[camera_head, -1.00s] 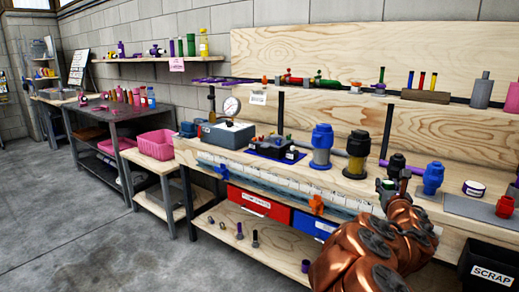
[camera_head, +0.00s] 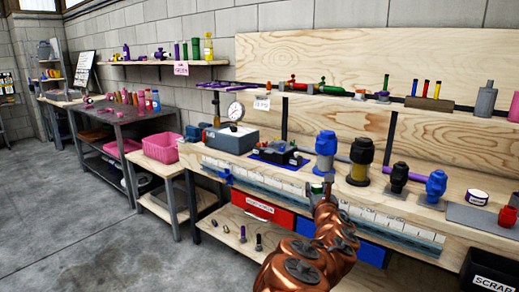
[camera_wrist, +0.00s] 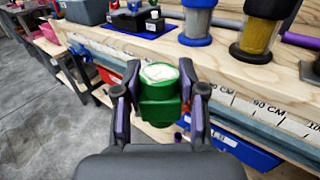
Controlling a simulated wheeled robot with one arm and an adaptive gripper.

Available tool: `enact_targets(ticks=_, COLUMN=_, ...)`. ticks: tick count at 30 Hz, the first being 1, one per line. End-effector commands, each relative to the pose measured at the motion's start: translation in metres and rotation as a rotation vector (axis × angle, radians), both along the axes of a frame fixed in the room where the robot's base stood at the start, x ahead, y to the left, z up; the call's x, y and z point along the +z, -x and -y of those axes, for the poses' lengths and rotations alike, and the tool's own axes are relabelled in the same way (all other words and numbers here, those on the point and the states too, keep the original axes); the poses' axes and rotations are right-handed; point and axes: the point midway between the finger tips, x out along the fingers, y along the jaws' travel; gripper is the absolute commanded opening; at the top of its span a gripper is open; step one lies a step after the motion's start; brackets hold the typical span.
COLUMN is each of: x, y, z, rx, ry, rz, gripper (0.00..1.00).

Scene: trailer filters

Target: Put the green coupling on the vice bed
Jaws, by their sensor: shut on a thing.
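My gripper (camera_wrist: 160,100) is shut on the green coupling (camera_wrist: 160,105), which sits upright between the two fingers with a pale top. In the head view my gripper (camera_head: 324,184) is in front of the bench edge, and the coupling (camera_head: 317,188) shows only as a small green patch. A dark vice-like device (camera_head: 279,152) stands on a blue pad (camera_head: 258,157) on the bench, to the left of and beyond my gripper. The wrist view also shows this device (camera_wrist: 136,16) at the top. Small parts on it are too small to tell.
A blue-capped filter (camera_head: 326,150) and a black-capped filter (camera_head: 360,160) stand close beyond my gripper. A grey box (camera_head: 230,138) with a gauge behind it is left of the pad. A ruler strip (camera_head: 270,183) runs along the bench front. Red and blue drawers hang below.

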Motion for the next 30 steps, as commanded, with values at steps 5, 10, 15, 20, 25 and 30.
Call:
enact_targets(ticks=5, x=0.037, y=0.000, z=0.000, rx=-0.001, ry=0.000, rz=0.000, gripper=0.06)
enact_targets(ticks=10, x=0.067, y=0.000, z=0.001, rx=-0.001, ry=0.000, rz=-0.001, gripper=0.06)
enact_targets(ticks=15, x=0.097, y=0.000, z=0.001, rx=-0.001, ry=0.001, rz=-0.001, gripper=0.06)
enact_targets(ticks=20, x=0.125, y=0.000, z=0.001, rx=-0.001, ry=0.001, rz=-0.001, gripper=0.06)
enact_targets(ticks=25, x=0.155, y=0.000, z=0.001, rx=-0.001, ry=0.001, rz=-0.001, gripper=0.06)
enact_targets(ticks=30, x=0.182, y=0.000, z=0.001, rx=-0.001, ry=0.001, rz=-0.001, gripper=0.06)
